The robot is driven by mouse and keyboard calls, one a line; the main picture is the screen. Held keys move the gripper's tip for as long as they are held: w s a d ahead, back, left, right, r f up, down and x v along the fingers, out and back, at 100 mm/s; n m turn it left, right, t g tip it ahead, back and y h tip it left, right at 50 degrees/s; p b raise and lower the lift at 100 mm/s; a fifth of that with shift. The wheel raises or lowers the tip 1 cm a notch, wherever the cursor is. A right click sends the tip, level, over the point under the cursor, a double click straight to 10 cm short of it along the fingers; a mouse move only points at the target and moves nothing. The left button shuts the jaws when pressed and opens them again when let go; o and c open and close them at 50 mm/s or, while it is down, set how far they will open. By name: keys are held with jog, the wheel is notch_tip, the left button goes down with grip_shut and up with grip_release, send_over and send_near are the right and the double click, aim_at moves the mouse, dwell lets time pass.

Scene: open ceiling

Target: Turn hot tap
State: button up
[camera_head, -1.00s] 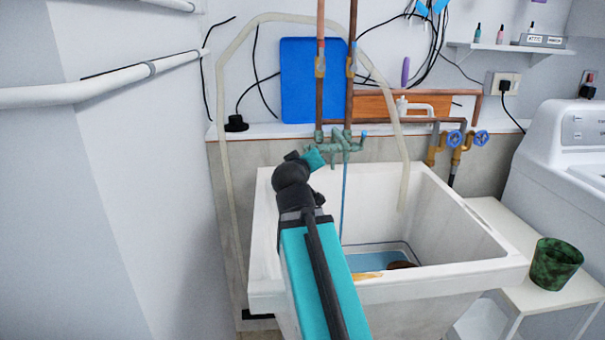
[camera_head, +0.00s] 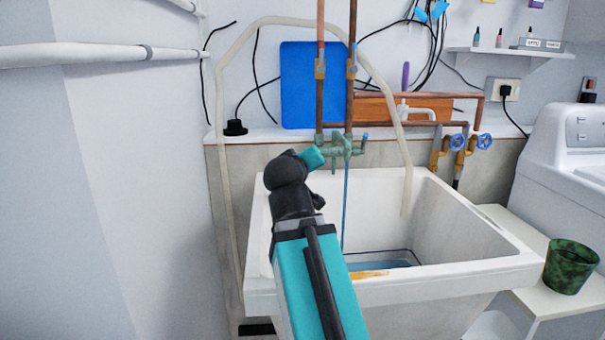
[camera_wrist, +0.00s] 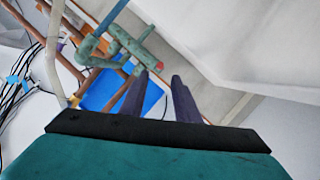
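The green tap fitting (camera_head: 342,147) is on the pipes above the white sink. Its blue-ended handle (camera_head: 364,136) shows at its right in the head view. A thin blue stream (camera_head: 345,205) runs from it into the sink. In the wrist view, the green fitting (camera_wrist: 115,45) has a red-ended handle (camera_wrist: 157,66), the hot tap by its colour. My gripper (camera_wrist: 158,77) is open, its two dark fingers apart, with the tips close to the red end. I cannot tell whether they touch it. In the head view, my arm hides the fingers and the red end.
The white sink (camera_head: 485,270) lies below the tap. A pale hose (camera_head: 222,200) arches around the pipes. Two blue valve wheels (camera_head: 485,141) sit to the right. A green pot (camera_head: 570,268) stands on a white bench. A blue board (camera_head: 300,85) leans behind the pipes.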

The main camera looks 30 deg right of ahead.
jog(key=shift+b+v, duration=1)
jog(key=shift+v, duration=0.35)
jog(key=shift+c, duration=0.2)
